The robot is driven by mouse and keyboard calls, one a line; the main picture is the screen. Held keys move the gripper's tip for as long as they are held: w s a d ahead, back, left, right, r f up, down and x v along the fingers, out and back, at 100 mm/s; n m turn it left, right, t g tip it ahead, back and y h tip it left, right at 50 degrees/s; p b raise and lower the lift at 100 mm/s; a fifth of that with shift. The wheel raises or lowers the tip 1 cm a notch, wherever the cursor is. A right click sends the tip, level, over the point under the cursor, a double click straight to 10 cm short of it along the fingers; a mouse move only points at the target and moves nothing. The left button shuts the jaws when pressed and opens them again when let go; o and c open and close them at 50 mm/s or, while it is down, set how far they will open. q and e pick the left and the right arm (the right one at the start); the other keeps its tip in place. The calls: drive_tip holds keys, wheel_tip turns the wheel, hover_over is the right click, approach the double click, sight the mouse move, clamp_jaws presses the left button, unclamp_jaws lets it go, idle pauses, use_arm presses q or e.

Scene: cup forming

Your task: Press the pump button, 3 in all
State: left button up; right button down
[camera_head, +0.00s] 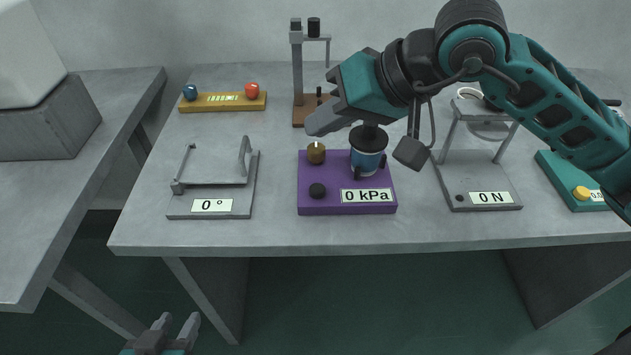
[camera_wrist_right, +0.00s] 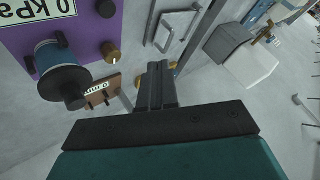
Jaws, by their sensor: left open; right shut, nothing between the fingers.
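The pump is a purple box (camera_head: 347,208) with a "0 kPa" display, in the middle of the table. It bears a round black button (camera_head: 317,190) at its front left, a brass knob (camera_head: 316,152) behind that, and a blue cylinder (camera_head: 367,155) with a black top. These also show in the right wrist view: the black button (camera_wrist_right: 106,8), the brass knob (camera_wrist_right: 110,53) and the cylinder (camera_wrist_right: 55,58). My right gripper (camera_head: 317,124) is shut and empty, above and apart from the pump near the brass knob. My left gripper (camera_head: 176,328) is open, low in front of the table.
Left of the pump is a grey hinged device (camera_head: 212,205) reading "0 °". Right of it is a grey press stand (camera_head: 478,185) reading "0 N". Behind are a yellow bar (camera_head: 222,103) with coloured balls and a brown-based stand (camera_head: 312,110). A teal box (camera_head: 565,190) lies at the far right.

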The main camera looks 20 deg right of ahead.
drive_tip(key=b, duration=0.4)
hover_over(324, 189)
wheel_tip(324, 189, down, 8)
drive_tip(key=shift+r, duration=0.1)
drive_tip(key=shift+f+b, duration=0.55)
drive_tip(key=shift+b, duration=0.3)
idle(0.4)
idle(0.7)
idle(0.4)
drive_tip(key=shift+f+b, duration=0.4)
drive_tip(key=shift+b, duration=0.4)
